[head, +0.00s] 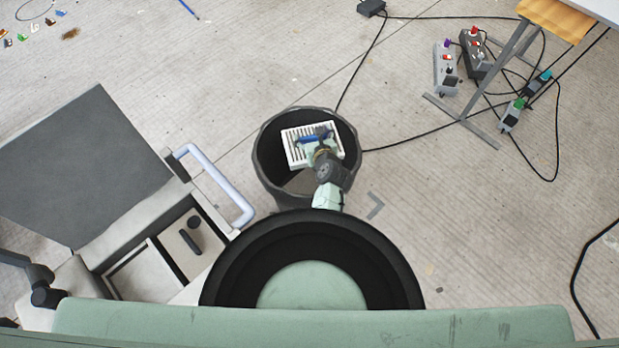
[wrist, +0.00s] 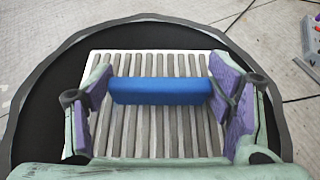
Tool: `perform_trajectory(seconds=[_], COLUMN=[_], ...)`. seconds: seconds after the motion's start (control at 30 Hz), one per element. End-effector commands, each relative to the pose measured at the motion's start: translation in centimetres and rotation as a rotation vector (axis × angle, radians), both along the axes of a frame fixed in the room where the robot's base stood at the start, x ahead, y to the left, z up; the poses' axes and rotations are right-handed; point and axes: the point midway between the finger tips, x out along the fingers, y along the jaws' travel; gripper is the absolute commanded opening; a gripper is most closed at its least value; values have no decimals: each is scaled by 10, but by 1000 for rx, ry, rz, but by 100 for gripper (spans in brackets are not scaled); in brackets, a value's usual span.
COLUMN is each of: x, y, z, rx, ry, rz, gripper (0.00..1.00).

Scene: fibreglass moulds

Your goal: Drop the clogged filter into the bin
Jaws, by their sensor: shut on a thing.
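The clogged filter is a white-framed, grey pleated panel (head: 297,154) with a blue bar-shaped grip across it. It also shows in the wrist view (wrist: 150,130), where the blue grip (wrist: 160,90) lies between my purple-padded fingers. My gripper (head: 316,138) is shut on the filter by this grip; in the wrist view its fingers (wrist: 163,92) stand at both ends of the bar. The bin (head: 265,167) is a round dark container. From above, the filter lies within the bin's rim; its height relative to the rim is hard to tell.
A grey-topped cart (head: 80,165) with a pale handle (head: 222,182) and an open drawer stands left of the bin. Power strips (head: 447,68) and cables lie on the floor at upper right near a table leg (head: 490,90). Floor right of the bin is mostly clear.

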Motion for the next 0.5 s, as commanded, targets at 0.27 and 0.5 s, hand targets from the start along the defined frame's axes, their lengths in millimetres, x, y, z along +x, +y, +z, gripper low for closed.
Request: perform_trajectory(seconds=[0.27, 0.5], x=[1, 0], y=[0, 0], z=[-8, -8], rx=[-1, -1], ry=[-3, -2], rz=[0, 0], gripper=[35, 82])
